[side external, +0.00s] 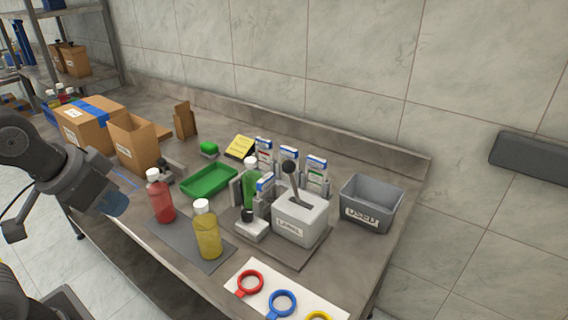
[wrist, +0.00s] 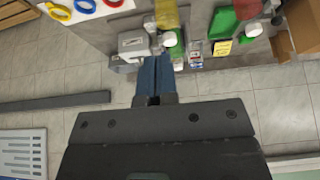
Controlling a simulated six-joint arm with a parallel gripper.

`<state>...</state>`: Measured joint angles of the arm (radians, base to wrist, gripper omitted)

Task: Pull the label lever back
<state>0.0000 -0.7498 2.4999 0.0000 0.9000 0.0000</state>
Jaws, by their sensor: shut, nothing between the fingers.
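The label lever (side external: 289,170) is a dark stick with a black knob. It rises from a slot in the top of a pale grey box marked LABEL (side external: 297,228). The pale box also shows in the wrist view (wrist: 133,42), above and left of my fingertips; the lever is hard to make out there. My gripper (wrist: 153,60) has blue fingers that are together and empty. In the side view my gripper (side external: 113,203) is at the left, in front of the bench and well apart from the lever.
A red bottle (side external: 160,197) and a yellow bottle (side external: 207,232) stand between my gripper and the lever box. A green bottle (side external: 250,185) is behind the box's left. A grey USED bin (side external: 368,208) is to its right. Coloured rings (side external: 281,303) lie in front.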

